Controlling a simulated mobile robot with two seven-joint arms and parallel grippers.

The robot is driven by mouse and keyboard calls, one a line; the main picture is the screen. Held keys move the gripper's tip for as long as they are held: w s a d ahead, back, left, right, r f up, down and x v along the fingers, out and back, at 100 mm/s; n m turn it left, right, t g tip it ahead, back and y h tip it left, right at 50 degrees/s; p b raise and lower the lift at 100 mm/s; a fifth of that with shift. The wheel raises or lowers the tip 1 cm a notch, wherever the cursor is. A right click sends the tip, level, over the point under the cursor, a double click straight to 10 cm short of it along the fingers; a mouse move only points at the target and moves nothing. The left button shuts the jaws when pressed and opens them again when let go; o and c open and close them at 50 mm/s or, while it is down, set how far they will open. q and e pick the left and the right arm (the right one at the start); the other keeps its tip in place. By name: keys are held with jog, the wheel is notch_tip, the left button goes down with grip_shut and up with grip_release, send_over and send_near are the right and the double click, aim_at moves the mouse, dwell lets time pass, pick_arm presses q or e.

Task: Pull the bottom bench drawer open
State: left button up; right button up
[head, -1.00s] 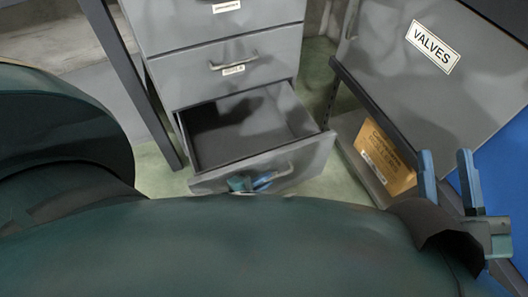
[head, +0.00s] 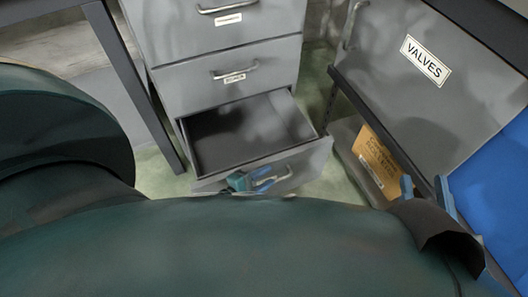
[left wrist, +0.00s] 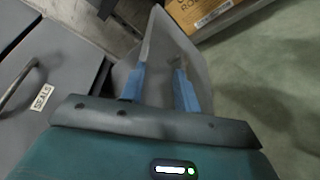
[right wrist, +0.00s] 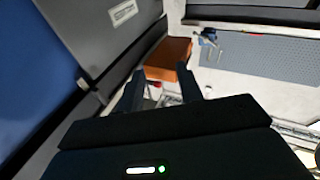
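The bottom bench drawer (head: 312,158) of the grey cabinet stands well out, and its empty inside shows. Its bar handle (head: 288,174) is on the front face. My left gripper (head: 252,182) is at the drawer front beside the handle, partly hidden by my arm. In the left wrist view my left gripper (left wrist: 160,85) has its blue fingers apart, with the grey drawer front (left wrist: 195,55) beyond them; I cannot tell whether they touch the handle. My right gripper (head: 426,190) is at the right; its fingers are apart and empty in the right wrist view (right wrist: 162,90).
Two closed drawers (head: 190,90) are above the open one. A grey panel labelled VALVES (head: 390,75) and a cardboard box (head: 378,160) stand to the right. A dark bench leg (head: 135,90) is at left. The green floor (head: 325,185) is clear in front.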

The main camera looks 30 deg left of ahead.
pick_arm(q)
jog(key=shift+a+r+p, duration=0.1)
jog(key=shift+r+p, duration=0.75)
jog(key=shift+r, duration=1.4)
